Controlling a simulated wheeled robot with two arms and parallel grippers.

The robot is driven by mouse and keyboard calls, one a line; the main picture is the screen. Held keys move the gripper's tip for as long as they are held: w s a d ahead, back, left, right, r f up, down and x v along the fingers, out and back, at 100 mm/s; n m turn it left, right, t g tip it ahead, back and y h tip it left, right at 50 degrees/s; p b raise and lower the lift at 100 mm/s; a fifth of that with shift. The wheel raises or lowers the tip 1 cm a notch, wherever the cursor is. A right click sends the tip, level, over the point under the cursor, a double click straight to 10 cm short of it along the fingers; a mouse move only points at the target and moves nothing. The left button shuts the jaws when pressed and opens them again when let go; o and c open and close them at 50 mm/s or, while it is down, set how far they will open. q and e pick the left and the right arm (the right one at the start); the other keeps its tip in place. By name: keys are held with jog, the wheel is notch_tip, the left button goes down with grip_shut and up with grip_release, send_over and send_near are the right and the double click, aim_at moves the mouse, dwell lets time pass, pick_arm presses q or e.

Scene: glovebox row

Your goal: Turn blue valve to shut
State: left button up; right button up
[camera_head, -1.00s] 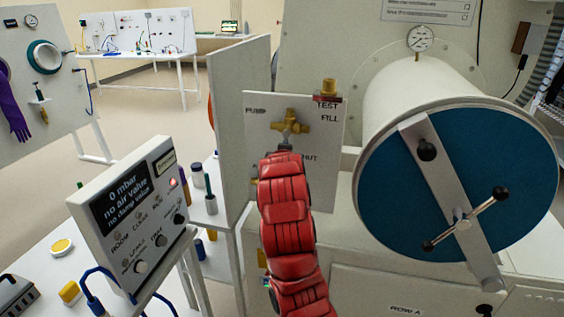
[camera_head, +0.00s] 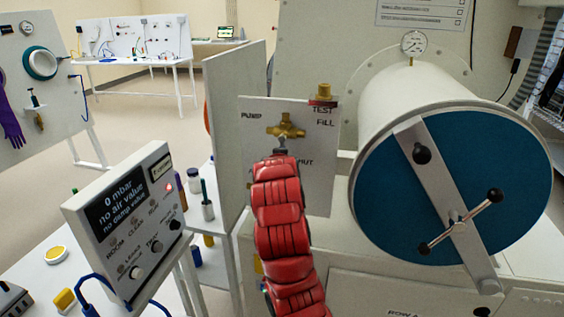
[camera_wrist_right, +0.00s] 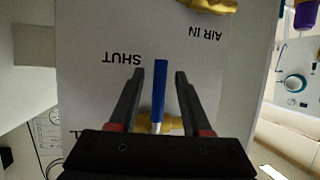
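The blue valve handle (camera_wrist_right: 159,88) shows in the right wrist view as a straight blue lever pointing up in the picture, over a brass body (camera_wrist_right: 155,123) on the white panel. The word SHUT is printed left of it, upside down. My right gripper (camera_wrist_right: 160,73) is open, with one dark finger on each side of the lever and a gap on both sides. In the head view my red right arm hides the blue lever and most of the gripper; a brass fitting (camera_head: 286,127) shows above on the valve panel (camera_head: 322,165). My left gripper is not in view.
A large cylinder with a blue door (camera_head: 385,190) and crossbar handle stands right of the valve panel. A display box (camera_head: 125,215) on a white table is at the left. A grey-white upright panel (camera_head: 233,120) stands just left of the valve panel.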

jog(key=shift+s, duration=0.1)
jog(key=p+v, duration=0.1)
jog(key=v, duration=1.6)
jog(key=shift+s, duration=0.15)
